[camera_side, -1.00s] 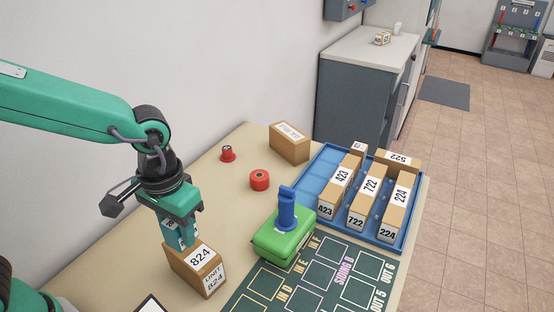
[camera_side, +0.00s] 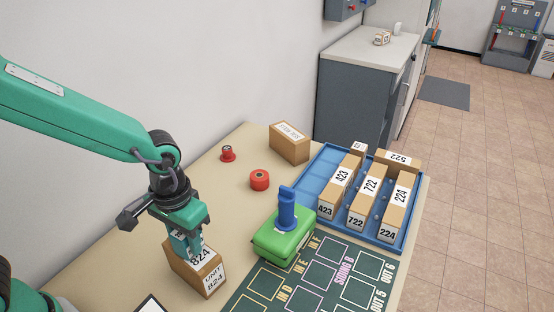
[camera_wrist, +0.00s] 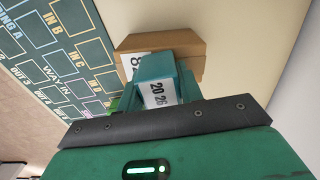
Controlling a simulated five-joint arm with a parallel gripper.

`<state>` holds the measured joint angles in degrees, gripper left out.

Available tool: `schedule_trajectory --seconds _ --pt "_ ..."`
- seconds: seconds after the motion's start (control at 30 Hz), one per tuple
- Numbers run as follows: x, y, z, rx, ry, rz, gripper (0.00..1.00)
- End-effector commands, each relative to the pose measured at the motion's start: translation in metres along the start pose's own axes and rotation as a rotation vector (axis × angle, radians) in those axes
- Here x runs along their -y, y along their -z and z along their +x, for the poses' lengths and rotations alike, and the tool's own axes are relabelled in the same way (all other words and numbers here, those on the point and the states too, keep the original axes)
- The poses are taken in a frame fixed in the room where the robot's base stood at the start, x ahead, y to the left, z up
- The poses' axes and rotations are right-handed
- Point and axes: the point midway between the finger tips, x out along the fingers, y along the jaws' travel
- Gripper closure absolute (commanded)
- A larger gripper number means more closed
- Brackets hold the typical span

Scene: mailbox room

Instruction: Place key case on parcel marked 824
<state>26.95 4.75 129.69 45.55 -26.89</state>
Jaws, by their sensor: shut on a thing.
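The cardboard parcel marked 824 (camera_side: 208,281) stands on the table at the lower left of the side view. My gripper (camera_side: 190,254) is over its top and hides part of the 824 label. In the wrist view my gripper (camera_wrist: 160,92) is shut on the key case (camera_wrist: 158,93), a small piece with a white label reading 20 26. The parcel (camera_wrist: 188,44) shows just beyond it. The fingers hide most of the case in the side view, and I cannot tell whether it touches the parcel.
A green block with a blue handle (camera_side: 286,238) stands right of the parcel. A blue tray (camera_side: 312,180) holds parcels 423, 722 and 224. Two red round items (camera_side: 259,180) and a box (camera_side: 289,143) are farther back. A dark marked board (camera_side: 322,275) lies in front.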

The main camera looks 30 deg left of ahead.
Motion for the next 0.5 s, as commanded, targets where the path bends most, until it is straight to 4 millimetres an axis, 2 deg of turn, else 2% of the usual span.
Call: schedule_trajectory --seconds 0.3,0.33,0.43,0.5 --pt "0.0000 0.0001 0.0029 0.000 0.000 0.000 0.88" --pt "0.0000 0.0000 0.0032 0.000 0.000 0.000 0.62" --pt "0.0000 0.0001 0.0029 0.000 0.000 0.000 0.42" --pt "0.0000 0.0001 0.0028 0.000 0.000 0.000 0.42"
